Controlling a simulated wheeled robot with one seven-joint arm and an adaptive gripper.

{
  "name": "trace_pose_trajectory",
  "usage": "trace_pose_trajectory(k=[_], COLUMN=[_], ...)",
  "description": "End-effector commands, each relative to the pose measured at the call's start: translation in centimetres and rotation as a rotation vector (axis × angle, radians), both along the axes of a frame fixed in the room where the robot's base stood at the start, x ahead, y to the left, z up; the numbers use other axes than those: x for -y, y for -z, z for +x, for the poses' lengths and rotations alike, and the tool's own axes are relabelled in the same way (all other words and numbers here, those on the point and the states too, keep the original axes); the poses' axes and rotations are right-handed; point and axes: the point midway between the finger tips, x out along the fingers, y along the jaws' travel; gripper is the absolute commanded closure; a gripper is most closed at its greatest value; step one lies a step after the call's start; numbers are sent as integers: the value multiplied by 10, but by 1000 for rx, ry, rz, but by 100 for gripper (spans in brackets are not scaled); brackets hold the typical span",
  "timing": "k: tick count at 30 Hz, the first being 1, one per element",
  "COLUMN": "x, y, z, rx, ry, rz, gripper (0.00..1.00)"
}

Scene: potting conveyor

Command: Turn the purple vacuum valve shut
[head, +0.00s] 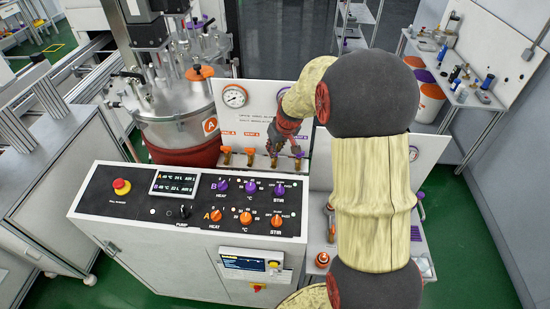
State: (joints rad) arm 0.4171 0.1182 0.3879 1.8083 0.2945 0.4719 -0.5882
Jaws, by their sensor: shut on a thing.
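A row of small brass valves stands on a white ledge in front of the gauge panel (262,98), in the middle of the head view. The two left valves (238,153) have orange handles. A purple valve handle (297,150) shows at the right end of the row, small and partly covered by my gripper (286,148). My gripper reaches down from the upper right and is shut on a valve handle at this end, seemingly the purple one. The fingers hide most of the handle, so its exact angle cannot be told.
A control console (150,245) with purple and orange knobs stands in front of the valves. A metal vessel (170,112) with a red base is on the left. A white pressure gauge (234,97) sits behind the valves.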

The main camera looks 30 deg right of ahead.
Motion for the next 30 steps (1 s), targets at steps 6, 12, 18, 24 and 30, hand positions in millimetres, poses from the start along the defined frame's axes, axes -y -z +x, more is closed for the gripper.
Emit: trace_pose_trajectory(k=[6,12,18,24,30], x=[2,3,3,4,4], y=[6,6,5,4,4], z=[0,0,0,0,0], rx=[2,0,-2,-3,-4], ry=[-144,-286,-427,-521,-570], rz=[-1,-1,0,1,0], gripper=[100,100,100,100,100])
